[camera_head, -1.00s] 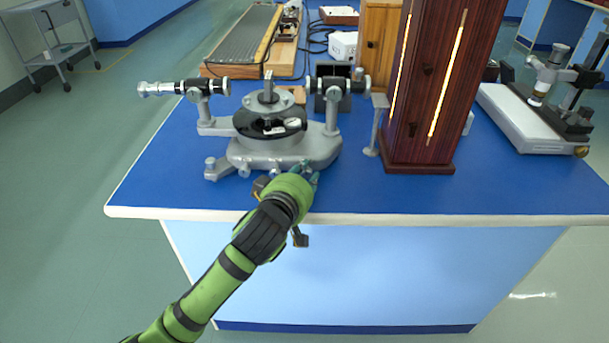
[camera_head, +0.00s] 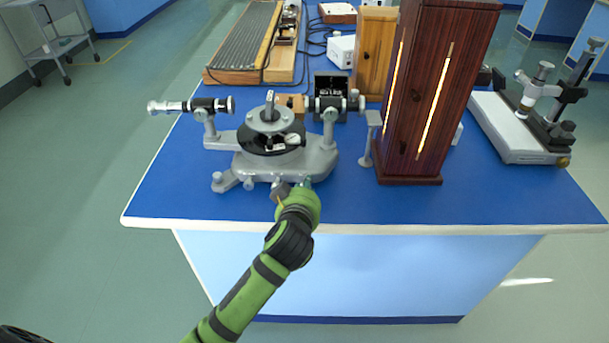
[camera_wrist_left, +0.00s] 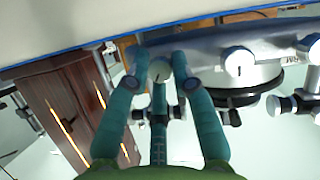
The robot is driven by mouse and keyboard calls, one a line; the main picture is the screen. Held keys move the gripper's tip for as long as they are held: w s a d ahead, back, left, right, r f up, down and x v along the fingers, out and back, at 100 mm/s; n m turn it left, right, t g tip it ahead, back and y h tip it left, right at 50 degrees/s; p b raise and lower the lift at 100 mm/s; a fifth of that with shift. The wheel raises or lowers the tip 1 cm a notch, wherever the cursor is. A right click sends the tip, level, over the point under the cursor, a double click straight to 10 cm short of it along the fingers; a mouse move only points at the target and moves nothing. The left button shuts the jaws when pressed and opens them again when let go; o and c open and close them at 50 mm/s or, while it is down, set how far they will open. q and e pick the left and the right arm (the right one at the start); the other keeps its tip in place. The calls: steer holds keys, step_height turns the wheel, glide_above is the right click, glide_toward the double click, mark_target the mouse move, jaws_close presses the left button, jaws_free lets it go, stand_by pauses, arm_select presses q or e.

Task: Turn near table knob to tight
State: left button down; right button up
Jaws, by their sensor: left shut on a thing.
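The spectrometer (camera_head: 300,165) stands on the blue bench near its front edge, with a grey base, a dark round table and two side tubes. My left gripper (camera_head: 305,184) is at the front of its base, and the green wrist hides most of the contact in the head view. In the left wrist view, the gripper's teal fingers (camera_wrist_left: 160,78) are shut around a small pale round knob (camera_wrist_left: 160,71) on the base. Another pale knob (camera_wrist_left: 238,61) shows on the base beside it, outside the fingers. My right gripper is not in view.
A tall dark wooden lamp housing (camera_head: 437,90) with glowing slits stands just right of the spectrometer. A small grey stand (camera_head: 368,140) is between them. A white-based instrument (camera_head: 510,130) is at the far right. The bench's front right is clear.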

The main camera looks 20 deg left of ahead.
arm_select(q)
steer(key=shift+s+d+f+m+g+y+p, duration=0.1)
steer(key=shift+m+g+y+p, duration=0.2)
steer(key=shift+m+y+p, duration=0.5)
steer(key=shift+f+m+y+p, duration=0.15)
steer(key=shift+m+y+p, duration=0.45)
steer(key=shift+m, duration=0.4)
steer(key=shift+m+g+y, duration=0.3)
steer(key=shift+m+y, duration=0.2)
steer(key=shift+m, duration=0.4)
steer(key=shift+f+m+y, duration=0.1)
steer(key=shift+m+y, duration=0.7)
steer(key=shift+m, duration=0.4)
steer(key=c, duration=1.1)
jaws_free()
